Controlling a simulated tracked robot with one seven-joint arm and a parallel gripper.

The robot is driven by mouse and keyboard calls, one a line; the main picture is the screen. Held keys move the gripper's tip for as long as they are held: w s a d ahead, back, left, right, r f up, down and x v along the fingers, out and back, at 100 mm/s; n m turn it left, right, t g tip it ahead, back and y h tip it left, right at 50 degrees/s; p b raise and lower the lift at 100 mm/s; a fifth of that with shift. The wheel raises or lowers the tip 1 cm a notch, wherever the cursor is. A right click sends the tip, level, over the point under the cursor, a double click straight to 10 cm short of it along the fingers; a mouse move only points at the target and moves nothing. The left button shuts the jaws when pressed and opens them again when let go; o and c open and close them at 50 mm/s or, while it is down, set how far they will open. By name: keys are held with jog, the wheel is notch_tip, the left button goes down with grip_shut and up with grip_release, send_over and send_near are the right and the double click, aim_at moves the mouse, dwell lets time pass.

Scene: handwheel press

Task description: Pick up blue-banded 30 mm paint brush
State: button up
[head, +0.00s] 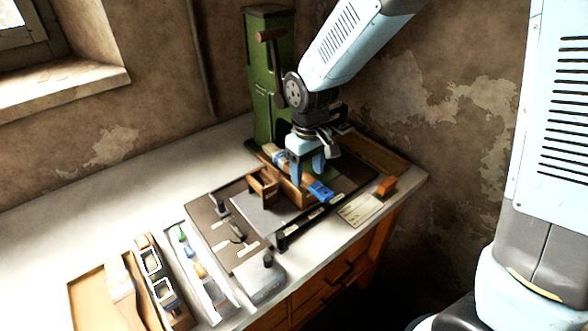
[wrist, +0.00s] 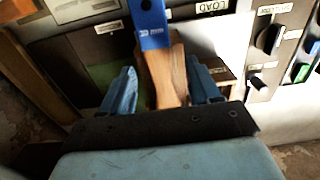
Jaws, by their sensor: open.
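The blue-banded brush shows its bright blue band (wrist: 152,28) at the top middle of the wrist view, with a pale wooden part running from it down between my fingers. In the head view the blue band (head: 320,191) lies just below and right of my gripper, by the wooden box on the bench. My gripper (head: 306,173) points down over this spot. In the wrist view my gripper (wrist: 161,75) is open, with one blue finger on each side of the wood. Contact cannot be made out, and the near end is hidden by the gripper body.
A green press (head: 268,90) stands behind my gripper. Dark clamps and labels sit on the board around the box, and an orange block (head: 387,187) is at right. Wooden tools and a pale tray (head: 215,300) lie at lower left. The bench's left back is clear.

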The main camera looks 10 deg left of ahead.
jog(key=shift+f, duration=0.8)
grip_shut()
